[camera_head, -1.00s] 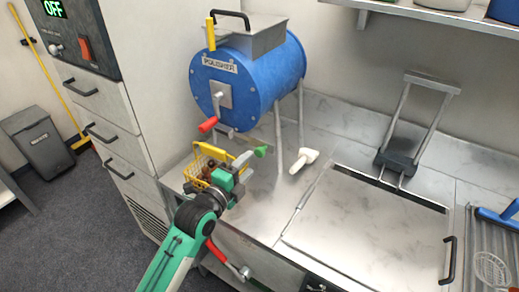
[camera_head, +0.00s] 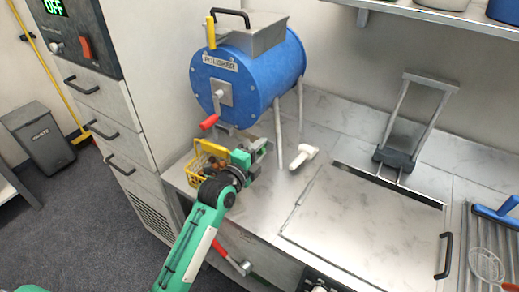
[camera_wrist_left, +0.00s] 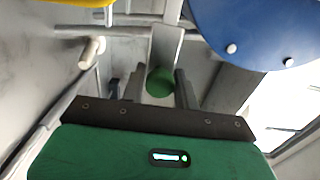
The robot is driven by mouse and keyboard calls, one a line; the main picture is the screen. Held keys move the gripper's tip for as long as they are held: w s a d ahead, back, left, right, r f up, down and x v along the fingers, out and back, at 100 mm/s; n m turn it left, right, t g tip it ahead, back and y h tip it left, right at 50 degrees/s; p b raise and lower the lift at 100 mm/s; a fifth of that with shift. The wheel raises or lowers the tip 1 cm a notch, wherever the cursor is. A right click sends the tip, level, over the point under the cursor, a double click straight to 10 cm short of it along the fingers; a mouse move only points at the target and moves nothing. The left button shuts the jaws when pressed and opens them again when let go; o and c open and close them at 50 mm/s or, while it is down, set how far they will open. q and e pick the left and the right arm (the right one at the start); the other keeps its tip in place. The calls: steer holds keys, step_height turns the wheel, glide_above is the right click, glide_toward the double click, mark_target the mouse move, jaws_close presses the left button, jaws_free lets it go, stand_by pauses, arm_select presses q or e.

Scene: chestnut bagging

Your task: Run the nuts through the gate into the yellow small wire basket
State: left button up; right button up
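The yellow small wire basket (camera_head: 197,160) stands on the counter's left end, below the blue polisher (camera_head: 250,80), with brown nuts (camera_head: 213,163) inside. A yellow edge (camera_wrist_left: 80,2) shows in the left wrist view. My left gripper (camera_head: 258,149) is beside the basket, under the drum. In the wrist view a round green knob (camera_wrist_left: 160,82) lies between its two dark fingers. The fingers are close to the knob on both sides; I cannot tell whether they press on it. The gate itself is not clearly visible. My right gripper is not in view.
The polisher has a red-handled crank (camera_head: 209,121) above the basket and thin legs right of my gripper. A white-handled object (camera_head: 303,156) lies on the counter. A flat metal lid (camera_head: 365,222) fills the middle; a blue-handled rack (camera_head: 495,213) is at right.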

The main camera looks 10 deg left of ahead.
mark_target(251, 139)
arm_select(q)
jaws_close()
steer(key=shift+w+a+f+b, duration=0.1)
steer(key=shift+w+a+b, duration=0.25)
steer(key=shift+a, duration=0.75)
steer(key=shift+w+a+b, duration=0.1)
steer(key=shift+w+a, duration=0.35)
steer(key=shift+a, duration=0.65)
steer(key=shift+w+a, duration=0.2)
steer(key=shift+a, duration=0.3)
steer(key=o, duration=0.7)
jaws_free()
steer(key=shift+c, duration=0.2)
steer(key=shift+o, duration=1)
steer(key=shift+a, duration=0.15)
steer(key=shift+s, duration=0.1)
